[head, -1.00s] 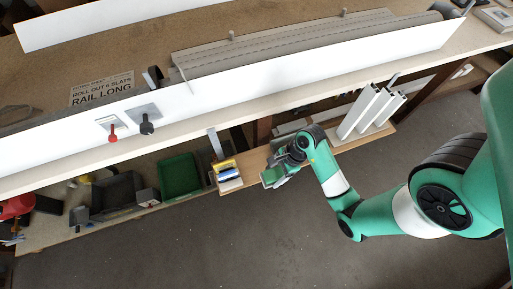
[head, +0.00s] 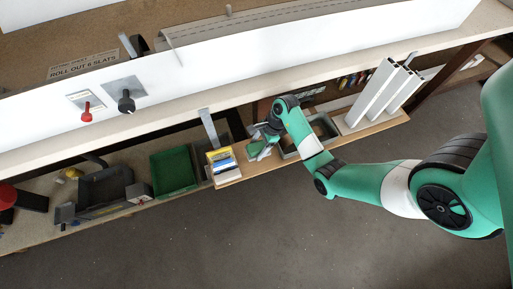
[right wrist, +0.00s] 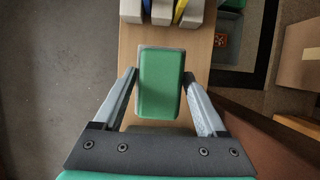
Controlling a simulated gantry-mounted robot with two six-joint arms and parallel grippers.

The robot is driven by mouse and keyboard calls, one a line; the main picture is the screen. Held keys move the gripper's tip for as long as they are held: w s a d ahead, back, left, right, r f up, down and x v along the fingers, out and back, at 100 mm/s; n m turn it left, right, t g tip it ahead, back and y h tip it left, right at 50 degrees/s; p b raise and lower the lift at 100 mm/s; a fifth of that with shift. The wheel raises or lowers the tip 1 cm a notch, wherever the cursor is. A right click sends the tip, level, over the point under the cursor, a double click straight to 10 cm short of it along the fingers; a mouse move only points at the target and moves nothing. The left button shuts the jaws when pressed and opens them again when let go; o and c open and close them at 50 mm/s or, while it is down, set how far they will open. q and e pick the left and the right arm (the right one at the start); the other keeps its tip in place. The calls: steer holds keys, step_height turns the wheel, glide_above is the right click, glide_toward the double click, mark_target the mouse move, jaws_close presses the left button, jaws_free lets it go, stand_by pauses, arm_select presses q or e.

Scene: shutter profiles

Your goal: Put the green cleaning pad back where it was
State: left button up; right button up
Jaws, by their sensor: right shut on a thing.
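The green cleaning pad (right wrist: 160,82) has a grey edge and lies between the two fingers of my right gripper (right wrist: 160,100) in the right wrist view. The gripper is shut on it. In the head view my right gripper (head: 262,143) is over the wooden shelf board (head: 231,183), just right of the yellow-edged holder (head: 223,165). The pad shows there only as a small green patch, partly hidden by the gripper. I cannot tell whether it touches the board. My left gripper is not in view.
A green bin (head: 174,171) is left of the holder. The white rail (head: 230,76) and bench edge run above the shelf. The floor in front is clear.

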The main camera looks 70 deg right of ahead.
mark_target(256, 150)
steer(key=shift+w+d+f, duration=0.15)
steer(key=shift+w, duration=0.05)
step_height(256, 150, down, 4)
steer(key=b, duration=0.3)
steer(key=shift+w+d, duration=0.15)
steer(key=shift+r, duration=0.2)
steer(key=shift+f, duration=0.1)
steer(key=o, duration=1.5)
